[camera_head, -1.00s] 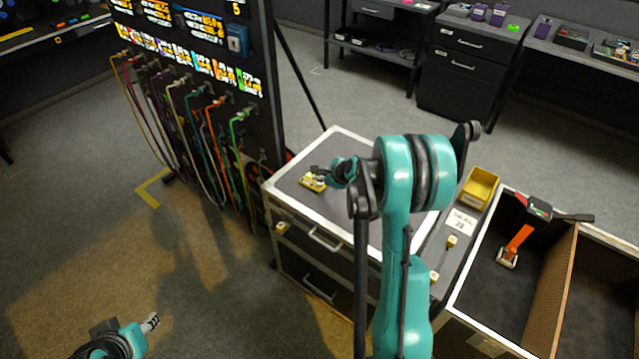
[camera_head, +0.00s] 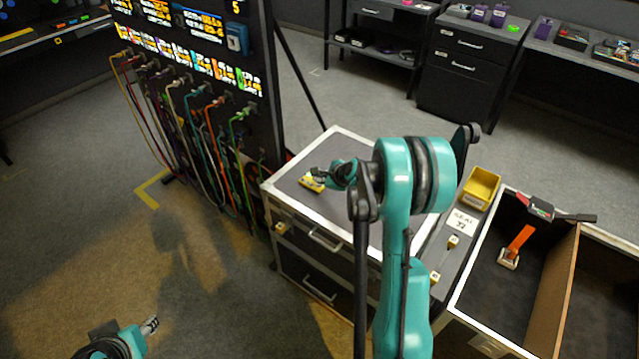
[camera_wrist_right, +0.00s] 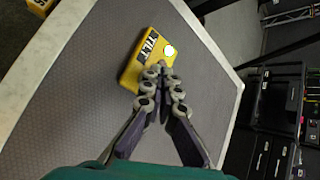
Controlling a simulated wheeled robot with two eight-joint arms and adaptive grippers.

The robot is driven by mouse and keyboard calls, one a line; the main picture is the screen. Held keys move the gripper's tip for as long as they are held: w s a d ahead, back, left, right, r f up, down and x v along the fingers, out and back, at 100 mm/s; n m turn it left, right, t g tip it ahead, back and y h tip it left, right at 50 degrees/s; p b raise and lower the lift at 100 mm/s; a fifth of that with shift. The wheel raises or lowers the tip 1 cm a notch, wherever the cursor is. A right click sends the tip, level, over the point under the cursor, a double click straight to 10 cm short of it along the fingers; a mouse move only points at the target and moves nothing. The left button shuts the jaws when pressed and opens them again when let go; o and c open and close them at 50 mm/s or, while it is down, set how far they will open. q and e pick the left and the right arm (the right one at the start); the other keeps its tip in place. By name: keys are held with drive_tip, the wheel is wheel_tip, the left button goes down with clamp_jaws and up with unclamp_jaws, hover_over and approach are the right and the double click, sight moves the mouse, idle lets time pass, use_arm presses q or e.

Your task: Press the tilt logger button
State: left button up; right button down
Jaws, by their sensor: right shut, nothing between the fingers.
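The tilt logger (camera_head: 311,183) is a small yellow box on the grey top of a metal-edged case. In the right wrist view the logger (camera_wrist_right: 133,72) shows a "TILT" label and a bright white-green round button (camera_wrist_right: 169,51). My right gripper (camera_head: 324,177) is shut and empty, right at the logger. In the wrist view the right fingertips (camera_wrist_right: 163,72) overlap the logger's near part, just below the button; I cannot tell if they touch it. My left gripper (camera_head: 151,324) is low at the left, over the floor, far from the logger; its jaw opening is unclear.
The case (camera_head: 317,269) has drawers in front. To its right are a yellow bin (camera_head: 480,188), a "SEAL" card (camera_head: 461,222) and an open crate (camera_head: 459,302) with an orange-handled tool (camera_head: 516,245). A cable panel (camera_head: 262,80) stands at the left. The floor between is clear.

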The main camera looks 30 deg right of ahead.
drive_tip(key=shift+f, duration=0.2)
idle(0.5)
drive_tip(key=shift+r+p, duration=0.45)
drive_tip(key=shift+r, duration=0.45)
drive_tip(key=shift+r, duration=0.1)
wheel_tip(320, 180, up, 5)
drive_tip(key=p, duration=0.3)
idle(0.5)
